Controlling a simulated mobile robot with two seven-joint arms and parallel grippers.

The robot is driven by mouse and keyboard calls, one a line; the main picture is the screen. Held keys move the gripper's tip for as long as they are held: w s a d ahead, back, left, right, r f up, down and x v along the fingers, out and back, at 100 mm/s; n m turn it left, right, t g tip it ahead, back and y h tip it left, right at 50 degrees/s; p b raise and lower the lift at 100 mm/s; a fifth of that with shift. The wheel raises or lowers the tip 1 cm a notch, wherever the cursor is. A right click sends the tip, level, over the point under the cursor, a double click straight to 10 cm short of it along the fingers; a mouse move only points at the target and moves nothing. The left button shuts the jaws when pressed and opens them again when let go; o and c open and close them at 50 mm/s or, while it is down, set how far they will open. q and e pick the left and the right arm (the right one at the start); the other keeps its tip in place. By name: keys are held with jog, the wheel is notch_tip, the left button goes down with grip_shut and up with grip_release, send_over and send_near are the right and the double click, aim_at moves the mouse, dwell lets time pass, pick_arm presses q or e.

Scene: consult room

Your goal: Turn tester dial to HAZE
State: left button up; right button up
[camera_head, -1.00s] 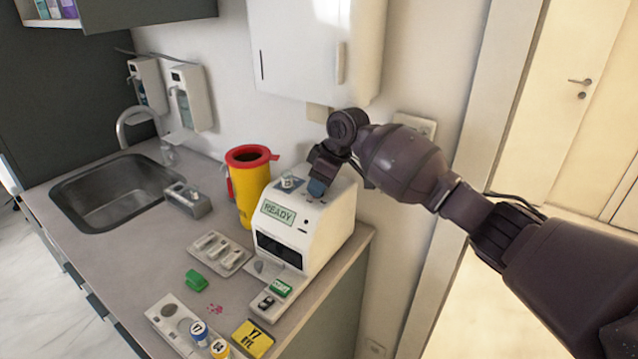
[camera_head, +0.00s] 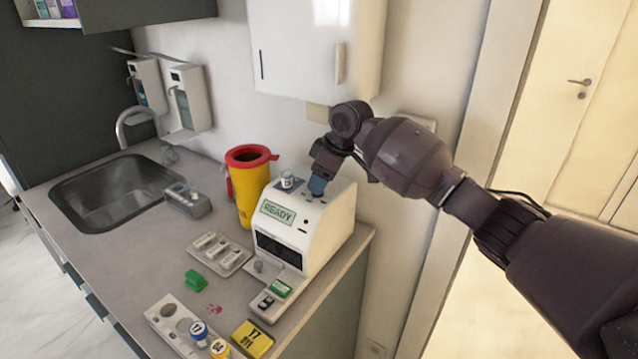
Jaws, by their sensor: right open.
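The white tester (camera_head: 325,228) stands at the right end of the counter, with a READY display (camera_head: 278,212) on its front. My right gripper (camera_head: 317,190) is over the tester's top, fingers pointing down close to the top surface. It is open. The dial is not clearly visible; the fingers may be hiding it, and I cannot tell whether they touch it. A small clear-and-grey piece (camera_head: 287,181) sits on a blue patch at the top left of the tester. The HAZE mark cannot be read. My left gripper is not in view.
A yellow bin with a red rim (camera_head: 247,206) stands just left of the tester. A tray of pale items (camera_head: 222,268), a green block (camera_head: 195,281) and a yellow DYE box (camera_head: 252,340) lie in front. A wall cabinet (camera_head: 300,75) hangs above.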

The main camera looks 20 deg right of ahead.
jog(key=v, duration=0.3)
jog(key=shift+d+r, duration=0.1)
jog(key=shift+r, duration=0.1)
jog(key=s+d+b, duration=0.2)
jog(key=s+d, duration=0.5)
jog(key=d, duration=0.2)
jog(key=shift+s+d, duration=0.2)
jog(key=shift+d, duration=0.05)
jog(key=shift+f, duration=0.1)
